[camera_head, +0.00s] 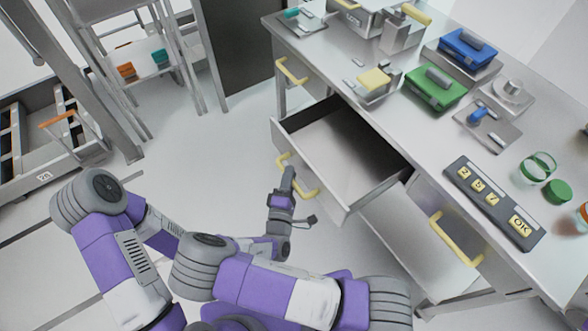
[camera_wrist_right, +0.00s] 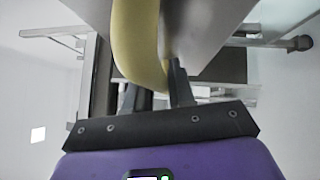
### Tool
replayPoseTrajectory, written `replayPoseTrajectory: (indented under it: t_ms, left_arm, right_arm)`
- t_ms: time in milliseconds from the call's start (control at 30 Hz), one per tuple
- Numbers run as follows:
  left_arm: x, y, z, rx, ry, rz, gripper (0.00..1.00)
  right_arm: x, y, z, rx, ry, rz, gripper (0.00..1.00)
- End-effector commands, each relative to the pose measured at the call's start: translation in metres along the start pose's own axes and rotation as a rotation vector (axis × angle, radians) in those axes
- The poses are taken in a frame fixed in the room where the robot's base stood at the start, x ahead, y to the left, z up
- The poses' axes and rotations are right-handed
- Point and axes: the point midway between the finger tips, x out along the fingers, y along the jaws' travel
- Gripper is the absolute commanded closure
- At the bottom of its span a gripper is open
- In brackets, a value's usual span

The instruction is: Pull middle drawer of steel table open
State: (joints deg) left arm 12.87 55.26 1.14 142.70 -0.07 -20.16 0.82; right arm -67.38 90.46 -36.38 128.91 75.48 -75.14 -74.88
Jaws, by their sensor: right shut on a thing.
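The middle drawer (camera_head: 345,150) of the steel table (camera_head: 395,120) stands pulled well out, and its empty metal inside shows. Its yellow handle (camera_head: 282,160) is on the front panel; in the right wrist view the handle (camera_wrist_right: 136,40) curves down between the fingers. My right gripper (camera_head: 288,178) is shut on this handle, and its dark fingers also show in the right wrist view (camera_wrist_right: 156,92). My left gripper is not in view.
The left drawer handle (camera_head: 291,70) and right drawer handle (camera_head: 456,238) are yellow too. A cart (camera_head: 50,150) stands at left. Floor left of the drawer is clear.

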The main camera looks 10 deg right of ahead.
Motion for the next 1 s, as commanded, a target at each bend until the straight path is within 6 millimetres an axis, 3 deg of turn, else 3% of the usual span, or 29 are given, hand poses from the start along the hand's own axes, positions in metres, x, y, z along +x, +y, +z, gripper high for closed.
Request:
replayPoseTrajectory:
  t_ms: [433,467,600,867,1000]
  left_arm:
    - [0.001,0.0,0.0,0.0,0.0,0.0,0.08]
    - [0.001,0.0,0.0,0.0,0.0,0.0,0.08]
    - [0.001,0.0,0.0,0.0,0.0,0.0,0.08]
    - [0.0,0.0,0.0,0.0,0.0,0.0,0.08]
    - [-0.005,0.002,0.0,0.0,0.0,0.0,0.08]
  right_arm:
    - [-0.005,0.001,-0.004,0.0,-0.003,-0.001,1.0]
    - [-0.004,0.001,-0.004,0.0,-0.003,-0.001,0.75]
    - [-0.004,0.001,-0.004,0.0,-0.002,-0.001,0.57]
    - [-0.004,0.002,-0.004,0.0,-0.001,0.0,0.57]
    - [-0.003,0.014,-0.003,0.002,-0.001,0.0,0.57]
